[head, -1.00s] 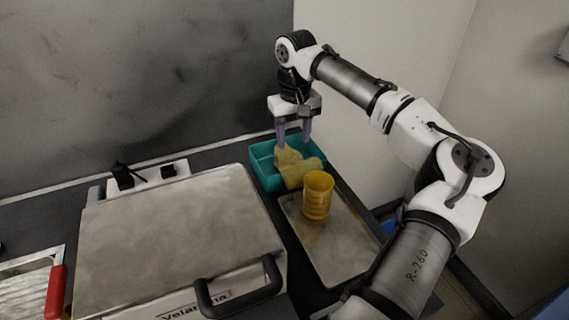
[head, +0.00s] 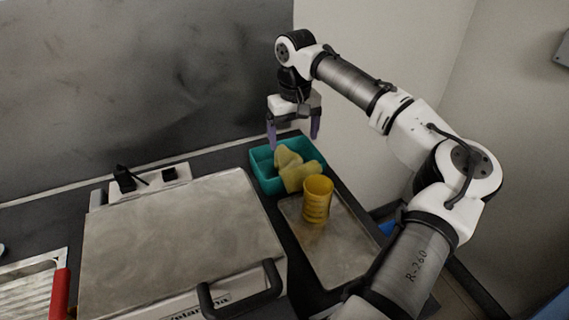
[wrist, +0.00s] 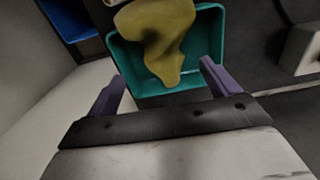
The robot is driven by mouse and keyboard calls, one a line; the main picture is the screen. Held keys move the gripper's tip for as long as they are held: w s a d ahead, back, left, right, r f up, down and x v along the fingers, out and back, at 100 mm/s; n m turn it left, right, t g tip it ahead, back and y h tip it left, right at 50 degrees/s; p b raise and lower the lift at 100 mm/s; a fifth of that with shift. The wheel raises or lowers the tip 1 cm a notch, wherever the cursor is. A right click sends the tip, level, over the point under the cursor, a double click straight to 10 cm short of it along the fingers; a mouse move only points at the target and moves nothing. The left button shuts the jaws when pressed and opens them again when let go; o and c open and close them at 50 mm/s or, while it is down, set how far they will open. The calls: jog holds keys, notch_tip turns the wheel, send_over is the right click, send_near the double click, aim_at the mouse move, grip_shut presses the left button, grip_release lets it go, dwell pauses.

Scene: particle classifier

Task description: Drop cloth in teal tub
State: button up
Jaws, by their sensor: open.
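The yellow cloth (head: 290,167) lies in the teal tub (head: 262,181), bunched up, with its near end at or over the tub's near right rim. In the wrist view the cloth (wrist: 158,38) hangs down into the tub (wrist: 125,57). My gripper (head: 294,143) is above the tub, its purple fingers spread wide and empty. In the wrist view the gripper (wrist: 162,80) shows one finger on each side, apart from the cloth.
A yellow ribbed cup (head: 317,201) stands on a metal tray (head: 335,250) in front of the tub. A large metal-lidded appliance (head: 180,240) with a black handle fills the left. The wall is behind the tub.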

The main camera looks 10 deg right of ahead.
notch_tip(320, 180, up, 4)
jog(key=p, duration=0.3)
jog(key=shift+r, duration=0.1)
notch_tip(320, 180, up, 14)
dwell(0.5)
jog(key=shift+s+f, duration=0.1)
jog(key=shift+f, duration=0.1)
